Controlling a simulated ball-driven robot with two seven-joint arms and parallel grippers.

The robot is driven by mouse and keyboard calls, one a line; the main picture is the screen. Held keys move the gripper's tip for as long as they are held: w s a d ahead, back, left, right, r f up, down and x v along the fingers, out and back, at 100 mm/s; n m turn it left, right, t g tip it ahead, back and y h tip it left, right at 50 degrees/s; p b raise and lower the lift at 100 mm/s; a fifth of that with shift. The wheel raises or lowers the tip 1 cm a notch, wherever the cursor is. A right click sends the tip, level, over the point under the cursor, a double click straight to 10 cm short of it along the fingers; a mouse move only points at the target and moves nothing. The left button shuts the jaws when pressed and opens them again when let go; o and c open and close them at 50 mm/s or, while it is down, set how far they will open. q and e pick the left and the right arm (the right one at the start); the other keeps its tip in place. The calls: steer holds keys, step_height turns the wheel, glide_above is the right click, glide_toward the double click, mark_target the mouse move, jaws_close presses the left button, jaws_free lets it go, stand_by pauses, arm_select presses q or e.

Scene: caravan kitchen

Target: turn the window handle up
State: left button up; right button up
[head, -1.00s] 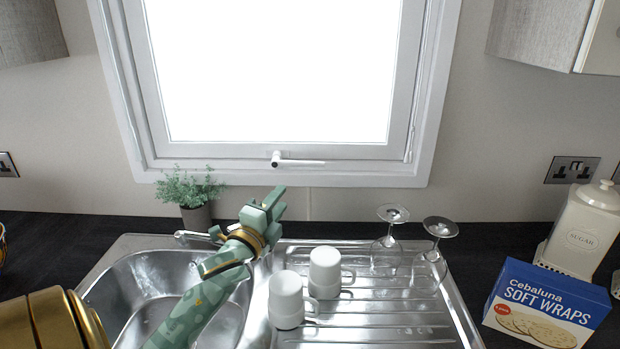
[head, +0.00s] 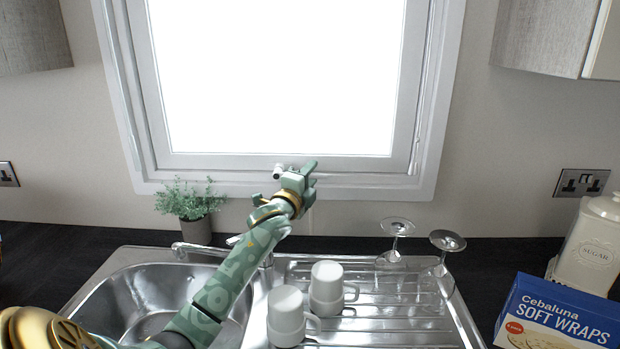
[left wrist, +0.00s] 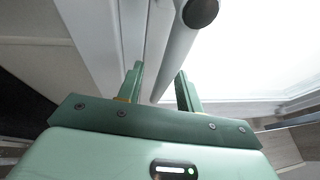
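The white window handle (head: 278,172) sits on the lower frame of the window. Its dark-ended pivot shows just left of my left gripper (head: 299,178), and the gripper hides most of its lever in the head view. In the left wrist view the handle (left wrist: 179,52) runs down between the two green fingers of my left gripper (left wrist: 160,85). The fingers are apart, one on each side of the lever, with a visible gap to it. My right gripper is not in view.
Below are a tap (head: 190,249), a metal sink (head: 150,290), two white mugs (head: 287,318) and two upturned glasses (head: 397,228). A potted plant (head: 190,202) stands left of the gripper. A wraps box (head: 560,315) and sugar jar (head: 590,245) stand at the right.

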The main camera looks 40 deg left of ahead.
arm_select(q)
jaws_close()
